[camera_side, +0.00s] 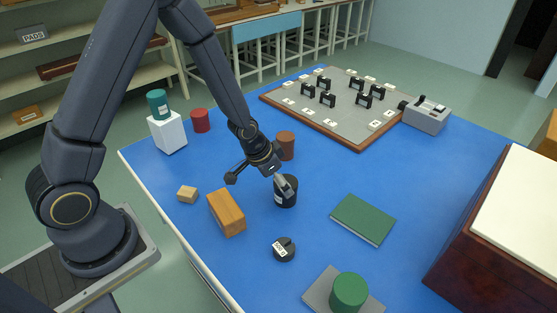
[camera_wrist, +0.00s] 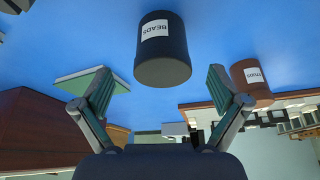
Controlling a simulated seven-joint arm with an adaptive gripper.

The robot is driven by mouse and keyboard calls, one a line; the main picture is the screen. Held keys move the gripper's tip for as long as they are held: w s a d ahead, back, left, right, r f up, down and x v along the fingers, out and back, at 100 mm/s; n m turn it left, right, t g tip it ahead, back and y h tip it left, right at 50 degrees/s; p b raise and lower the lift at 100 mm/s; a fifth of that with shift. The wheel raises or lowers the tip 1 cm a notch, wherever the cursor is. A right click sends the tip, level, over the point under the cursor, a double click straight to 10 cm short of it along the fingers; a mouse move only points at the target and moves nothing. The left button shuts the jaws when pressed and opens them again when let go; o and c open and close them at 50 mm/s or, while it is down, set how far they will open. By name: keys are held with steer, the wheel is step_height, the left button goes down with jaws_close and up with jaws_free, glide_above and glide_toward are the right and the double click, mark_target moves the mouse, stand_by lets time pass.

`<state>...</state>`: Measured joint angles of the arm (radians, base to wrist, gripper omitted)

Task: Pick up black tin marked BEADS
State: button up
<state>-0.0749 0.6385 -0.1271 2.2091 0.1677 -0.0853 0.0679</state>
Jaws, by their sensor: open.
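The black tin marked BEADS (camera_wrist: 162,55) stands in the wrist view just beyond and between my fingers, its white label facing the camera and appearing upside down. In the side view the black tin (camera_side: 287,194) stands on the blue table, partly covered by my gripper. My gripper (camera_side: 284,184) is right at the tin. In the wrist view my gripper (camera_wrist: 163,88) is open, one finger to each side of the tin's near end. I cannot tell whether a finger touches it.
A brown tin (camera_side: 286,146) stands close behind the black tin. An orange-brown block (camera_side: 227,212), a small dark round object (camera_side: 284,249) and a green book (camera_side: 363,219) lie around it. A green cylinder (camera_side: 348,291) sits on a grey plate.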

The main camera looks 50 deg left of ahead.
steer(key=x, duration=0.4)
steer(key=shift+w+f, duration=0.15)
steer(key=shift+w, duration=0.35)
steer(key=shift+c, duration=0.2)
